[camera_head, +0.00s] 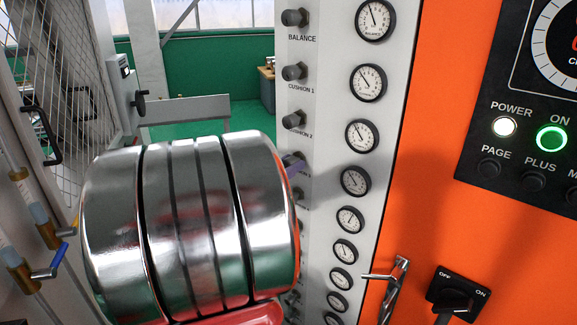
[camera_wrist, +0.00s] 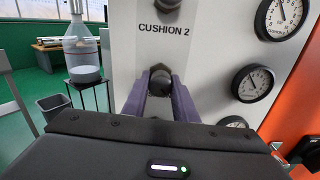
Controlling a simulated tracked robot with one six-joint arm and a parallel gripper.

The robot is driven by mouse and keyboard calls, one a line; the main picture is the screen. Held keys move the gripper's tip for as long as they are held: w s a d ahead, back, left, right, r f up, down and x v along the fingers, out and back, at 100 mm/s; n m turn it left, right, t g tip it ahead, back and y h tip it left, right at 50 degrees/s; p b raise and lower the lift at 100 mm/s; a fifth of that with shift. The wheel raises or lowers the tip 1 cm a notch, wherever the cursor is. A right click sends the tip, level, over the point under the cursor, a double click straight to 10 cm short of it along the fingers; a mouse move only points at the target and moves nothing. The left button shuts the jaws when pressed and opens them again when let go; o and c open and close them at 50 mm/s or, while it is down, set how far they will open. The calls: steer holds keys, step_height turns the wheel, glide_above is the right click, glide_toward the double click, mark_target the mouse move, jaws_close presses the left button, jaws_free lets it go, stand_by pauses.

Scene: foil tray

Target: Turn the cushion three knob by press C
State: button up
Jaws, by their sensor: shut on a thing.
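The cushion three knob, a dark round knob (camera_wrist: 160,80), sits on the pale panel just below the "CUSHION 2" label in the wrist view. My gripper (camera_wrist: 159,88) has one purple finger on each side of this knob and is shut on it. Its own label is hidden behind the fingers and gripper body. In the head view my gripper (camera_head: 294,167) reaches the panel below the cushion 2 knob (camera_head: 293,120), and my shiny arm hides most of the knob there.
The balance knob (camera_head: 294,17) and cushion 1 knob (camera_head: 294,71) stand above in the same column. Several round gauges (camera_head: 355,181) line the panel to the right. An orange cabinet (camera_head: 440,170) with a black control panel (camera_head: 530,110) stands further right. More knobs below are partly hidden.

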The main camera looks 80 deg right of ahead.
steer(key=o, duration=1)
steer(key=shift+o, duration=0.2)
steer(key=shift+a, duration=0.1)
steer(key=v, duration=1.3)
steer(key=shift+w+a, duration=0.25)
stand_by(1.6)
